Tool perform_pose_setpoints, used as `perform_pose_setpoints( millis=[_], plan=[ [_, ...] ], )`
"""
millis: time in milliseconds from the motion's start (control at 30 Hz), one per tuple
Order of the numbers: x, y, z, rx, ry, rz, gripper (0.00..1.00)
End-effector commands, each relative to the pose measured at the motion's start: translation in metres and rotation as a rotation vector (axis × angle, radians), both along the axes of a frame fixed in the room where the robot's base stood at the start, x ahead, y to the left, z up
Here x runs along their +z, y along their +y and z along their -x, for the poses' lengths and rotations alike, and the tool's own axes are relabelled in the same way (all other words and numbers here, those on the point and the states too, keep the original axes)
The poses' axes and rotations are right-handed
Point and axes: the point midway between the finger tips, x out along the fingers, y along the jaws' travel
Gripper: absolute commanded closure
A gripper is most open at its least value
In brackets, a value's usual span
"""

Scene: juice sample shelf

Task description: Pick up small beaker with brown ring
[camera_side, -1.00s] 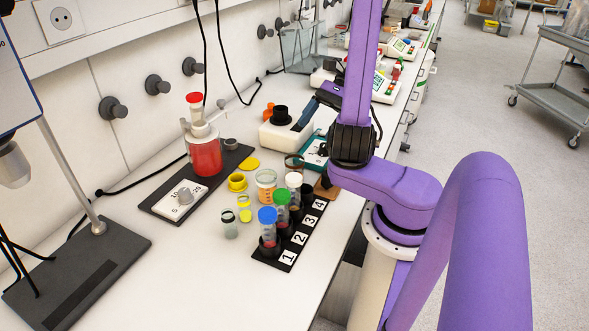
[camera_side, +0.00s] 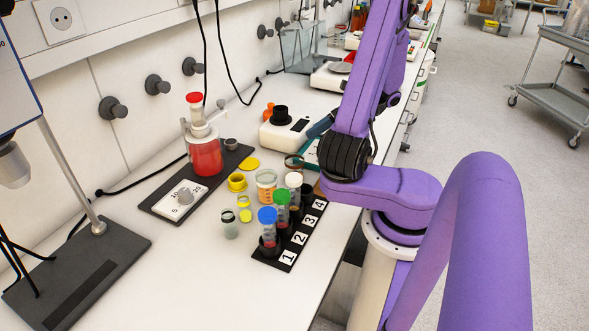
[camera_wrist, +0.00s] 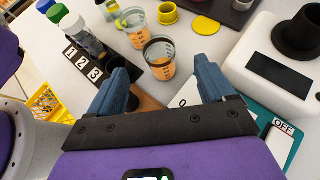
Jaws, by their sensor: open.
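The small beaker with the brown ring (camera_wrist: 161,66) stands upright on the white bench, with orange liquid and dark graduation marks, in the wrist view. In the side view my arm hides most of the gripper; a blue finger (camera_side: 320,126) shows near the teal device.
A similar orange beaker (camera_wrist: 137,29) stands just beyond. A black numbered rack (camera_side: 286,257) with blue-, green- and white-capped tubes is close by. A stirrer with a red bottle (camera_side: 206,158) stands farther left.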

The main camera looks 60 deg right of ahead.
Motion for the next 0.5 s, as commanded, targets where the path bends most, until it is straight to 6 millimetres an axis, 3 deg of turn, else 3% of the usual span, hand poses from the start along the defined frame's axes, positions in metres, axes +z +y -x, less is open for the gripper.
perform_pose_setpoints(
  millis=[200,500],
  plan=[
    [-0.019,0.025,-0.024,0.004,0.001,-0.001,0.18],
    [-0.029,0.037,-0.036,0.002,0.001,-0.001,0.18]
  ],
)
